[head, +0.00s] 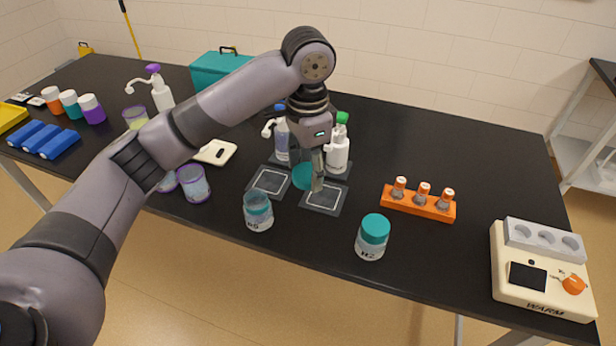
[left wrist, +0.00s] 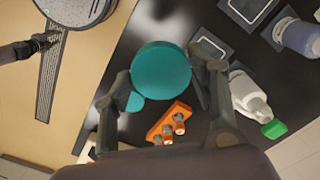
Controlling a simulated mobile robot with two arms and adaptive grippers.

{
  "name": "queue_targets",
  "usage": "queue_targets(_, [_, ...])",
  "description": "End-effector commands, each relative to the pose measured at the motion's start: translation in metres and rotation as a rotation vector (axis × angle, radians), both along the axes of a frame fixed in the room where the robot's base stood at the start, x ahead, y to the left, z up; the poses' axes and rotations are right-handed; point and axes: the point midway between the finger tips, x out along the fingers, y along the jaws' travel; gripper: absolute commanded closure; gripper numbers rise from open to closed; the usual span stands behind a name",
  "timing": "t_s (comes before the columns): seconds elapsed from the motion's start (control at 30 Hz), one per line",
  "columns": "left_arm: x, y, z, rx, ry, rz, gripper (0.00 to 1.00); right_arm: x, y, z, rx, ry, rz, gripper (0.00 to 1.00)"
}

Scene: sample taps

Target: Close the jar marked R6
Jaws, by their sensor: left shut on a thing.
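My left gripper (head: 316,172) is shut on a round teal lid (head: 302,177), held above the dark mats in the middle of the bench. The lid also fills the gap between the fingers in the left wrist view (left wrist: 162,68). A clear jar (head: 258,212) stands to the lower left of the gripper near the bench's front edge. It has no solid lid on top, and its label is small and hard to read, possibly R6. Another jar (head: 371,240), marked like H2, stands to the right with a teal lid on. My right gripper is not in view.
Two bottles (head: 338,155) (head: 282,142) stand just behind the gripper. An orange rack (head: 418,204) with small vials is to the right, and a cream warmer (head: 540,275) at the far right. Purple-rimmed cups (head: 194,186) stand left of the clear jar. Bench is clear between the two jars.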

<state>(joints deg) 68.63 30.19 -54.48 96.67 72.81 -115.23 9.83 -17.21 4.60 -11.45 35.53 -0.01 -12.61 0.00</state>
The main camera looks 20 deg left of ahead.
Motion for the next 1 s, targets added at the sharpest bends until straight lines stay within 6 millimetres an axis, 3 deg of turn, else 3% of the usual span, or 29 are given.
queue_targets(0.47, [-0.006, 0.003, -0.005, 0.0, 0.0, 0.043, 0.56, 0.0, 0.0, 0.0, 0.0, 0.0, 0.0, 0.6])
queue_targets(0.57, [-0.021, 0.009, -0.014, -0.001, -0.004, 0.143, 0.56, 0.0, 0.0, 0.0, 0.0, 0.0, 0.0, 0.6])
queue_targets(1.0, [-0.124, 0.037, -0.057, -0.001, -0.002, 0.734, 0.56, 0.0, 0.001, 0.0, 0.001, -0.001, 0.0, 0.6])
